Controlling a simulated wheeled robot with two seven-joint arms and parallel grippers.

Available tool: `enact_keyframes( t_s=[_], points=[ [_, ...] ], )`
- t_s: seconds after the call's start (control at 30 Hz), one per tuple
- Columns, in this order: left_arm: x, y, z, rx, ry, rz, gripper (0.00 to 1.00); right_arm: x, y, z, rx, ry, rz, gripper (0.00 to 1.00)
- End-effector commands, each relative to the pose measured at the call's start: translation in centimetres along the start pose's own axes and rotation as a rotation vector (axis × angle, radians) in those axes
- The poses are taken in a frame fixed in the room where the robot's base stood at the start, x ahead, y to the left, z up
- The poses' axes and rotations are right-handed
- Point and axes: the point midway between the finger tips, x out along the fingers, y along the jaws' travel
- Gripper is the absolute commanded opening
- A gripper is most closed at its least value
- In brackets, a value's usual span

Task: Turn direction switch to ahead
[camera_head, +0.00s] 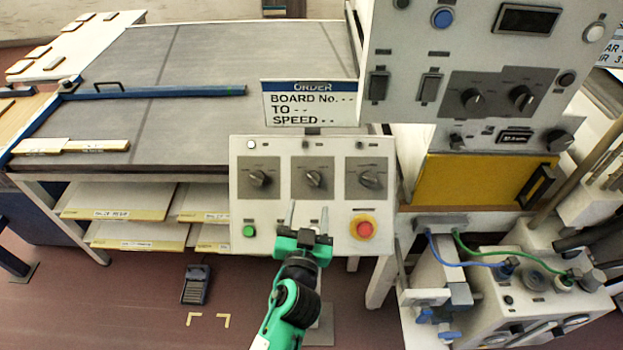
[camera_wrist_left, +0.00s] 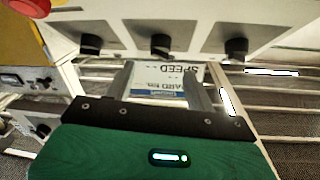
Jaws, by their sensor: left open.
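A white control panel (camera_head: 283,207) carries three dark rotary switches in a row: a left one (camera_head: 260,178), a middle one (camera_head: 315,178) and a right one (camera_head: 370,179). Their labels are too small to read, so I cannot tell which is the direction switch. My left gripper (camera_head: 308,215) is open and empty in front of the panel, just below the middle switch. In the left wrist view its two fingers (camera_wrist_left: 158,80) reach toward the panel, with the middle knob (camera_wrist_left: 160,45) between and beyond them. No switch appears gripped. My right gripper is out of view.
The panel also has a green button (camera_head: 249,231) and a red stop button (camera_head: 364,228) beside the gripper. An order sign (camera_head: 310,103) stands behind it. A larger switch cabinet (camera_head: 480,50) overhangs at the upper right. A grey conveyor belt (camera_head: 220,60) lies behind.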

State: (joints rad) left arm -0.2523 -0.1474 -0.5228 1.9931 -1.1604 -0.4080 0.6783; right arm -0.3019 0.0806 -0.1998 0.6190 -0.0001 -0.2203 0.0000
Motion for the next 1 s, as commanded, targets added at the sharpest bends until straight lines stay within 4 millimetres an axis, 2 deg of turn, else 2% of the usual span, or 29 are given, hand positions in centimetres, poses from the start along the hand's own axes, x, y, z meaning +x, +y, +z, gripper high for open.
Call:
enact_keyframes(
  t_s=[0.03,0.2,0.43,0.6,0.9,0.93,1.0],
  points=[
    [1.0,-0.1,-0.5,0.003,0.002,0.000,0.55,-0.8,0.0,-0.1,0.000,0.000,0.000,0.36],
    [4.0,0.0,-0.4,0.002,0.001,0.001,0.55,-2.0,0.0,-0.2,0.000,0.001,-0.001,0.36],
    [7.2,0.0,-0.2,0.001,0.000,0.000,0.55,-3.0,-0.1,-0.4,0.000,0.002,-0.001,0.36],
    [8.3,0.0,-0.1,0.001,0.000,0.000,0.55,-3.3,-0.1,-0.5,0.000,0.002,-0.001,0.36],
    [8.5,0.0,0.1,0.000,-0.001,0.000,0.55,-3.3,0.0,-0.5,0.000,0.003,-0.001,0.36],
    [8.5,0.0,0.1,0.000,-0.001,0.000,0.53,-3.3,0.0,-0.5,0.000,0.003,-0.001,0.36],
    [8.5,0.0,0.1,0.000,-0.001,0.000,0.39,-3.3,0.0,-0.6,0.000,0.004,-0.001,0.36]
  ],
)
